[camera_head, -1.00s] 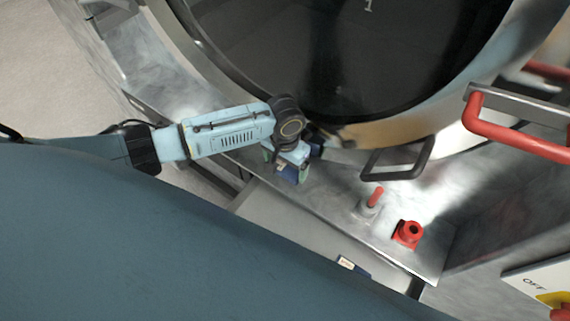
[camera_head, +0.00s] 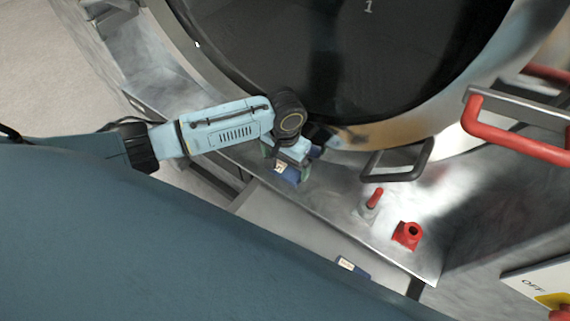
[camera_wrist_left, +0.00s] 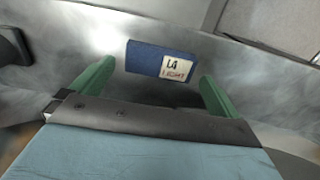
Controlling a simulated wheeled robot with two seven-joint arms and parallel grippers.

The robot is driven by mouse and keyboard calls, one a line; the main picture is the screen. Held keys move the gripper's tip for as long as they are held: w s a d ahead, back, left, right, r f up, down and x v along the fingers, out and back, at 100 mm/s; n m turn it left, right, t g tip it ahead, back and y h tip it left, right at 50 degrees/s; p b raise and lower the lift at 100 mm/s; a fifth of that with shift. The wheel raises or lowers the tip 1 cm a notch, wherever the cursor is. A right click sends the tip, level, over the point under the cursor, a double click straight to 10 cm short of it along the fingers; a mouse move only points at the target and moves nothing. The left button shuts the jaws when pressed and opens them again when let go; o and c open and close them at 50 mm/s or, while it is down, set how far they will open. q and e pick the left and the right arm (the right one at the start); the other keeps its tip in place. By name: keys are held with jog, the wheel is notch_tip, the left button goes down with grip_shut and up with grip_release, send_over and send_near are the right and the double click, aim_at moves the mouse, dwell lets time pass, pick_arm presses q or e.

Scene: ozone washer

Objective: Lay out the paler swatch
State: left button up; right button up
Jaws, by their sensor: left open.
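A small dark blue swatch (camera_wrist_left: 160,61) with a white label shows in the left wrist view. The label seems to start with an "L"; its small lower line is blurred. The swatch lies just ahead of and between the green fingertips of my left gripper (camera_wrist_left: 158,75), with gaps on both sides. In the head view the same blue swatch (camera_head: 290,175) shows below my left gripper (camera_head: 287,163), over the metal ledge. The left gripper is open. A second labelled blue swatch (camera_head: 353,267) lies near the ledge's lower edge. My right gripper is not in view.
A large round dark door (camera_head: 340,60) with a metal rim stands behind the arm. A black handle (camera_head: 400,165), a red-tipped lever (camera_head: 373,200) and a red knob (camera_head: 408,235) sit to the right. Red handrails (camera_head: 510,138) and an OFF panel (camera_head: 535,284) are farther right.

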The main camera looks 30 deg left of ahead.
aim_at(285, 170)
pick_arm(q)
notch_tip(285, 170, up, 9)
jog(key=shift+r+p, duration=0.2)
jog(key=shift+p, duration=0.1)
jog(key=shift+f, duration=0.1)
